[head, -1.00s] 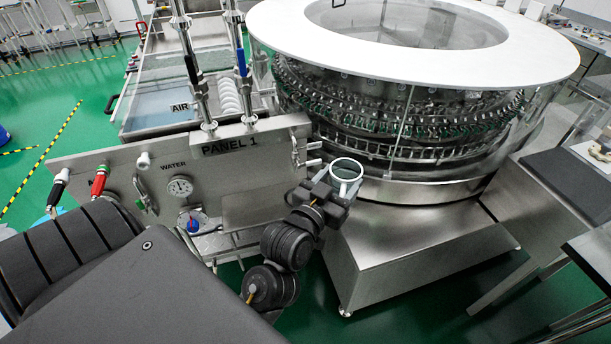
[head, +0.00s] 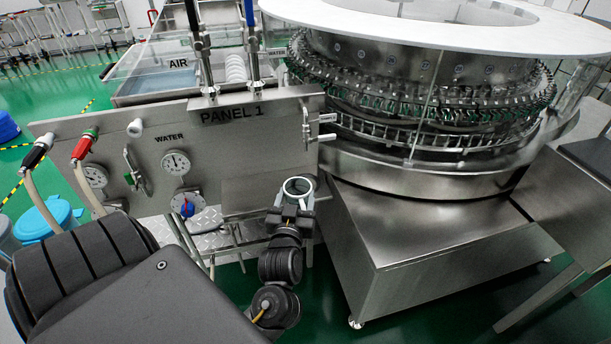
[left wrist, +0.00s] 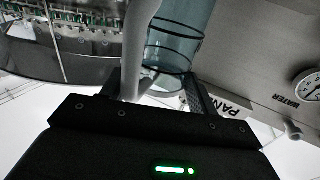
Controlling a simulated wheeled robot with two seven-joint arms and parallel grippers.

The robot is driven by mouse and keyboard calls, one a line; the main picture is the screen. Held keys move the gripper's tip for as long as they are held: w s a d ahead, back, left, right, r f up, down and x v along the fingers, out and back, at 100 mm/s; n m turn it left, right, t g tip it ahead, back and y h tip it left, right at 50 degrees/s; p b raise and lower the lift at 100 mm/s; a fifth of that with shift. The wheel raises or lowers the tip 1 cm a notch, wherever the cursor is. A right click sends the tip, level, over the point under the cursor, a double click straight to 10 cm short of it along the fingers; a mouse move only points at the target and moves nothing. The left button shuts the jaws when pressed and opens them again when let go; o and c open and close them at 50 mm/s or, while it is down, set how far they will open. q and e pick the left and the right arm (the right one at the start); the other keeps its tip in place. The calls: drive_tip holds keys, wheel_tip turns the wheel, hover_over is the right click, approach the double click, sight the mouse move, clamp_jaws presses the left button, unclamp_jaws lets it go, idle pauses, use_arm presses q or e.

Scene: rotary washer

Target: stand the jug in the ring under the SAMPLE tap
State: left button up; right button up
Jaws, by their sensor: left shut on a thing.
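My left gripper (head: 291,214) is shut on the jug (head: 298,187), seen from above as a pale round rim with a clear inside. It is in front of the panel's lower right part. In the left wrist view the jug (left wrist: 176,42) is bluish and see-through with dark bands, and its grey handle (left wrist: 137,45) runs between the fingers of the gripper (left wrist: 157,90). Small metal taps (head: 326,127) stick out at the panel's right end. I cannot read a SAMPLE label or make out the ring. My right gripper is not in view.
The steel panel (head: 232,150) marked PANEL 1 carries gauges, valves and hoses. The round washer (head: 430,185) and its steel base (head: 420,250) stand to the right. A blue-lidded bin (head: 48,215) is at the left.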

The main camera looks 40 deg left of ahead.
use_arm(q)
drive_tip(key=shift+f+x, duration=0.6)
drive_tip(key=shift+x, duration=2.05)
drive_tip(key=shift+f+x, duration=0.6)
drive_tip(key=shift+x, duration=2.05)
drive_tip(key=shift+f+x, duration=0.6)
drive_tip(key=shift+x, duration=2.05)
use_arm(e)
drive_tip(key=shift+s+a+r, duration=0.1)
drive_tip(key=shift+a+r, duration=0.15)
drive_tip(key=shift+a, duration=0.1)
use_arm(q)
drive_tip(key=shift+f, duration=0.1)
drive_tip(key=o, duration=1)
drive_tip(key=shift+c, duration=0.2)
